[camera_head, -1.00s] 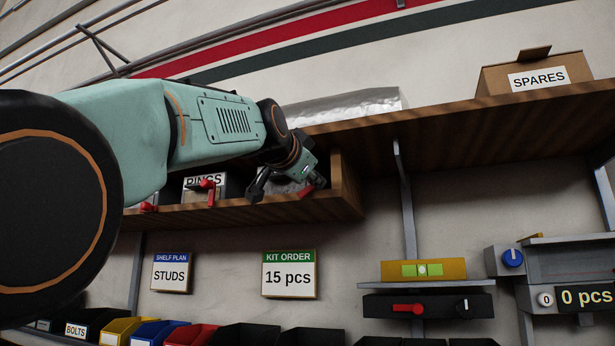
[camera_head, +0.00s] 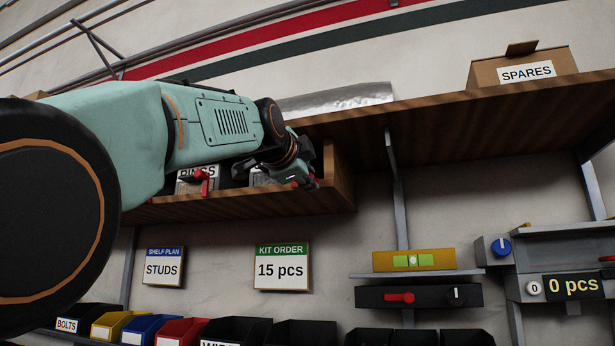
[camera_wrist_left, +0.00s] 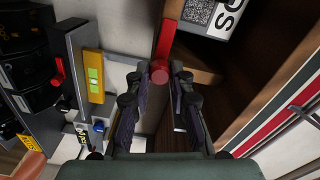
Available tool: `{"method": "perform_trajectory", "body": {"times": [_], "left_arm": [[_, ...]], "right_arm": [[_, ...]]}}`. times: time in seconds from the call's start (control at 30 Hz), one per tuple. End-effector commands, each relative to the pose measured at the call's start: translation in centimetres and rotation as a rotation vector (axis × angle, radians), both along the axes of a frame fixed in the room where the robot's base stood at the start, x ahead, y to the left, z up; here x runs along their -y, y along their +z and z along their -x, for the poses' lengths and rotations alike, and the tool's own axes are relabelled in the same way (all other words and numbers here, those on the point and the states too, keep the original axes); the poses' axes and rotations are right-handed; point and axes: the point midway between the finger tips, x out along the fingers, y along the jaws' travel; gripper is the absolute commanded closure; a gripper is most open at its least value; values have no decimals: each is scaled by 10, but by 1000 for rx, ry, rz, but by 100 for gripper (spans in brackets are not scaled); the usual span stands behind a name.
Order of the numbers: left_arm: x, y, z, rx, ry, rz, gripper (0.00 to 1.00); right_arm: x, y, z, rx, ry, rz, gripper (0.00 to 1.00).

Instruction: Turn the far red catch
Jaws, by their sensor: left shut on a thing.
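My left gripper (camera_head: 306,173) is at the right end of the lower compartment of the wooden shelf (camera_head: 240,205). In the left wrist view its jaws (camera_wrist_left: 160,78) are shut on the round end of a red catch (camera_wrist_left: 167,40). The catch's flat red bar runs away from the fingertips, up to a labelled box. In the head view this catch is mostly hidden behind the gripper. Another red catch (camera_head: 201,180) is further left on the shelf front, by a label partly reading RINGS (camera_head: 196,172). My right gripper is not in view.
A SPARES carton (camera_head: 522,70) stands on the upper shelf. Below are a KIT ORDER sign (camera_head: 282,267), a yellow level (camera_head: 417,260), a black panel with a red handle (camera_head: 399,297) and several bins (camera_head: 182,331).

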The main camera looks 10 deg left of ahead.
Motion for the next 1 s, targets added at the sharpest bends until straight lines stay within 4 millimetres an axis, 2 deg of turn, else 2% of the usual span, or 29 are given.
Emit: {"method": "perform_trajectory", "body": {"times": [0.43, 0.47, 0.7, 1.0], "left_arm": [[-1, 0, 0, 1, 1, -8, 100], [-1, 0, 0, 1, 1, -8, 76], [-1, 0, 0, 1, 1, -7, 56], [0, 0, 0, 1, 0, -7, 55]], "right_arm": [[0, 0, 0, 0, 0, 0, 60], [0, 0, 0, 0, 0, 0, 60], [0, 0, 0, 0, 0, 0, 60], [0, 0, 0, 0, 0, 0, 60]]}}
